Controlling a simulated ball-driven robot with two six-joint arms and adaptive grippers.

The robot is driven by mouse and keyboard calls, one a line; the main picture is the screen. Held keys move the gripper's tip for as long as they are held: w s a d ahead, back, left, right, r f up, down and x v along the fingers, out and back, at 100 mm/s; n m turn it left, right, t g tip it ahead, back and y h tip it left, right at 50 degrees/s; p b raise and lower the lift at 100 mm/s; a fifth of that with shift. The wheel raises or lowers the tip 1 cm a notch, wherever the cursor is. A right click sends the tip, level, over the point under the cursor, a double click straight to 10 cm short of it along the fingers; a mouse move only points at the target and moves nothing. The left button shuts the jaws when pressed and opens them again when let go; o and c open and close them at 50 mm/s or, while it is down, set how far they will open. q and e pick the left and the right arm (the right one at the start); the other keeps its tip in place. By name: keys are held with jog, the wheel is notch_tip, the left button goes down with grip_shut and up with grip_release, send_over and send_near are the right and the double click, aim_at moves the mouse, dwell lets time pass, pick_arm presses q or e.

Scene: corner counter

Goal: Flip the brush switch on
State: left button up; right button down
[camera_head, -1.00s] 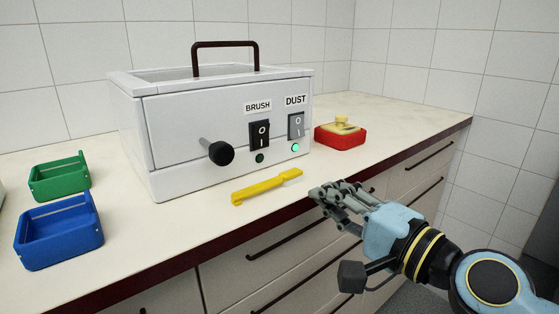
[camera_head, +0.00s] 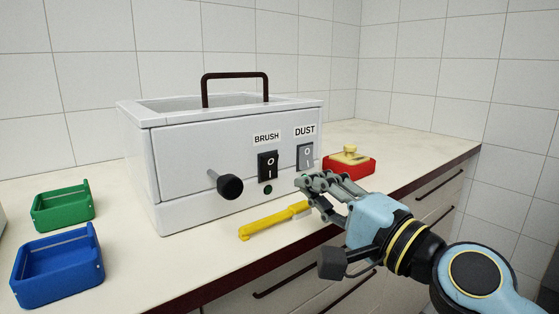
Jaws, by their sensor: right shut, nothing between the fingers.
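The white box machine (camera_head: 190,165) stands on the counter. Its black brush switch (camera_head: 267,166) sits under the BRUSH label (camera_head: 267,137), with a dark green lamp (camera_head: 267,190) below it that looks unlit. The grey dust switch (camera_head: 305,157) is to its right under the DUST label. The dust lamp is hidden behind my right gripper. My right gripper (camera_head: 305,190) is shut and empty, in front of the machine's lower right front, below the dust switch and right of the brush switch. I cannot tell whether it touches the machine. My left gripper is not in view.
A yellow brush-like tool (camera_head: 268,222) lies on the counter just left of my right gripper. A black knob (camera_head: 229,187) juts from the machine's front. A red tray (camera_head: 352,166) stands to the right; green (camera_head: 62,212) and blue (camera_head: 50,285) bins stand at the left.

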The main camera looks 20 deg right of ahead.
aim_at(270, 159)
jog(key=x, duration=0.8)
jog(key=shift+w+a+p, duration=0.15)
jog(key=shift+w+p, duration=0.15)
jog(key=shift+p, duration=0.05)
jog(key=shift+w+a+r, duration=0.1)
jog(key=shift+w+r, duration=0.15)
jog(key=shift+w, duration=0.05)
jog(key=shift+f, duration=0.1)
